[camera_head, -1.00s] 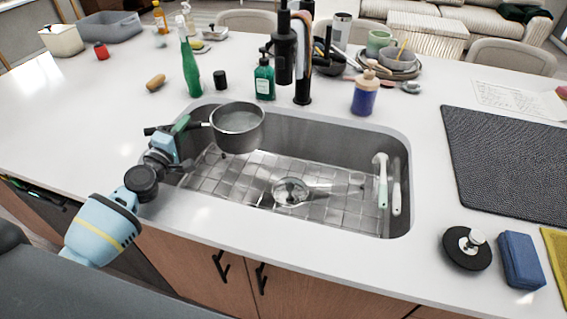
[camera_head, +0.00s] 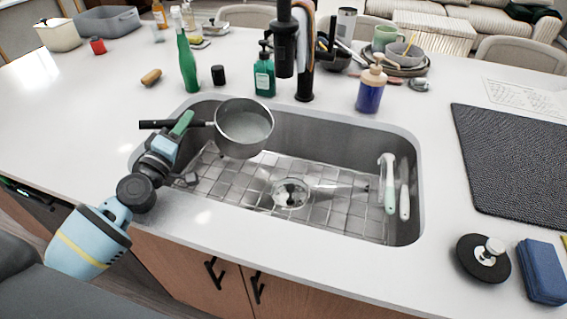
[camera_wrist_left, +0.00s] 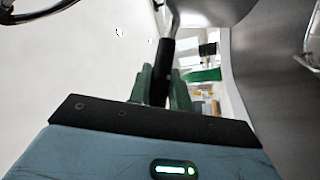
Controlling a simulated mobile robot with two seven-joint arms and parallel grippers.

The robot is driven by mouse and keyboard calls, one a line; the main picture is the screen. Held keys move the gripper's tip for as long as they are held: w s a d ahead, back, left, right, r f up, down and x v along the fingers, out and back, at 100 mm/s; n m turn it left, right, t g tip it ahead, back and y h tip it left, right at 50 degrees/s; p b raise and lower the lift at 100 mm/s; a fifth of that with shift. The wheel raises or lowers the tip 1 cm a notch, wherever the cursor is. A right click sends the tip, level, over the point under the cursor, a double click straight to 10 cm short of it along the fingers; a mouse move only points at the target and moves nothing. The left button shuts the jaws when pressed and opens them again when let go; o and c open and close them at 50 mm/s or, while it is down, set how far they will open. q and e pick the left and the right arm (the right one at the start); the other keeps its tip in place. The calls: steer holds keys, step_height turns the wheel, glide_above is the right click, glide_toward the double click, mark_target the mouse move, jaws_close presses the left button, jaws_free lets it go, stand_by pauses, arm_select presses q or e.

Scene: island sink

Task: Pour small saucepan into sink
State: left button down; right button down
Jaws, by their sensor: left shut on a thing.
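A small grey saucepan (camera_head: 243,128) is held above the left part of the sink (camera_head: 404,229), clear of the sink floor. It is tilted, with its opening leaning toward the camera, and a pale grey content or bottom shows inside. Its black handle points left. My left gripper (camera_head: 180,124) is shut on this handle; in the left wrist view the dark handle (camera_wrist_left: 163,66) stands between its green fingers. My right gripper is in no view.
A black faucet (camera_head: 304,70) stands behind the sink, right of the pan. A green bottle (camera_head: 187,66), a teal soap bottle (camera_head: 264,76) and a blue-purple dispenser (camera_head: 370,92) stand along the back. Two brushes (camera_head: 389,185) hang inside the sink's right wall. A wire grid covers the sink floor.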

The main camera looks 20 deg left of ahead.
arm_select(q)
steer(key=shift+d+r, duration=0.15)
steer(key=shift+s+d+r+m+b, duration=0.15)
steer(key=shift+s+d+m+b, duration=0.2)
steer(key=shift+d+m, duration=0.25)
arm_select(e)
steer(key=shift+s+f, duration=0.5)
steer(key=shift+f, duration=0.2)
arm_select(q)
steer(key=shift+d+m+h, duration=0.2)
steer(key=shift+m+h, duration=0.1)
steer(key=shift+h, duration=0.1)
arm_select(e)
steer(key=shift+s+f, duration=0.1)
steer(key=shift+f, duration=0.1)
arm_select(q)
steer(key=shift+s+d+r+m+t+b, duration=0.3)
steer(key=shift+s+d+r+m+b, duration=0.15)
steer(key=shift+d+m, duration=0.2)
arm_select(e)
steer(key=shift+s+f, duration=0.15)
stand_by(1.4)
arm_select(q)
steer(key=shift+s+d+r+m+h, duration=0.2)
steer(key=shift+d+r+m+h, duration=0.25)
steer(key=shift+d, duration=0.2)
stand_by(1.3)
